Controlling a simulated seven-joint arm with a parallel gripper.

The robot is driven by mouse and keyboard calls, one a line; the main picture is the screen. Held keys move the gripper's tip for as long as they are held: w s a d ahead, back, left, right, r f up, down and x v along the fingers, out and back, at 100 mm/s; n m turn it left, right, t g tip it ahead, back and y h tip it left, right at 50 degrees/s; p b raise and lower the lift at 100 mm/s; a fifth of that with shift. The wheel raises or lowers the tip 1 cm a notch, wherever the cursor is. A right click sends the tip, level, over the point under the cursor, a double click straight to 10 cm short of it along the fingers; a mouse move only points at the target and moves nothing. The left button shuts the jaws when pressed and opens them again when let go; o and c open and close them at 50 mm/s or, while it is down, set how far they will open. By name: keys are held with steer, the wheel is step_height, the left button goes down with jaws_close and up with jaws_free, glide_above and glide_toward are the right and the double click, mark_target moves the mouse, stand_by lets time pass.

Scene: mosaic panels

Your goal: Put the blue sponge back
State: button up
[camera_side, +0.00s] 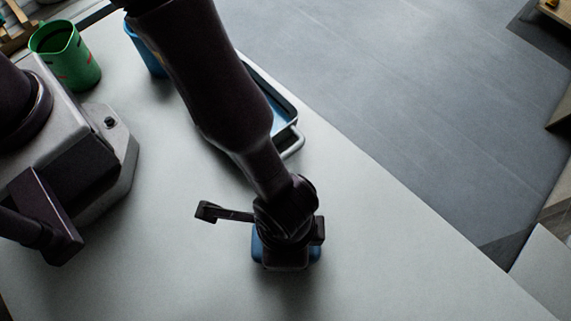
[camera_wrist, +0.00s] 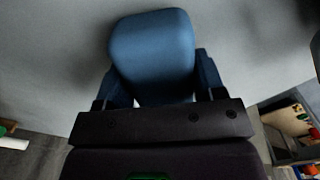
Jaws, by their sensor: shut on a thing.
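The blue sponge (camera_wrist: 152,45) fills the upper middle of the wrist view, between the two fingers of my gripper (camera_wrist: 160,85). My gripper is shut on it. In the side view, my gripper (camera_side: 287,258) is over the light table, and the blue sponge (camera_side: 257,246) shows only at its edges beneath it. The rest of the sponge is hidden by the gripper. I cannot tell from these views whether the sponge touches the table.
A tray with a pale rim and blue inside (camera_side: 290,141) lies behind my arm, partly hidden. A green cup (camera_side: 66,55) and a blue cup (camera_side: 146,52) stand at the back left. The table (camera_side: 400,262) is clear to the right and front.

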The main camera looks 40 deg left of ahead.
steer(key=shift+f, duration=0.45)
steer(key=shift+f, duration=0.1)
steer(key=o, duration=0.8)
steer(key=shift+o, duration=0.2)
step_height(320, 180, up, 12)
steer(key=shift+r, duration=0.15)
